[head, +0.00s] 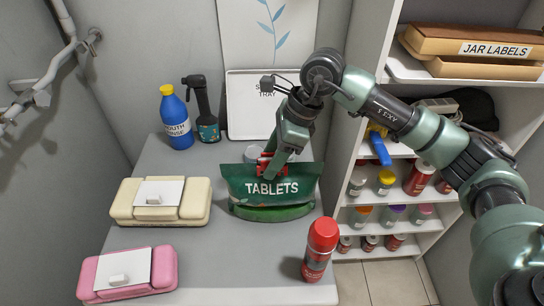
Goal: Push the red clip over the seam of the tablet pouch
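The green tablet pouch (238,186), marked TABLETS, stands on the grey tabletop with a rounded green base. My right gripper (272,168) points down at the middle of the pouch's top edge. The red clip (264,170) shows at its fingertips, at the top seam just above the lettering. The fingers look closed on the clip and partly cover it. I cannot tell how far the clip sits over the seam. My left gripper is not in view.
A red bottle (317,255) stands at the front right edge. A cream case (123,203) and pink case (165,268) lie left. A blue mouth rinse bottle (176,120), dark spray bottle (205,115) and white tray (240,105) stand behind. Shelves (375,120) rise right.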

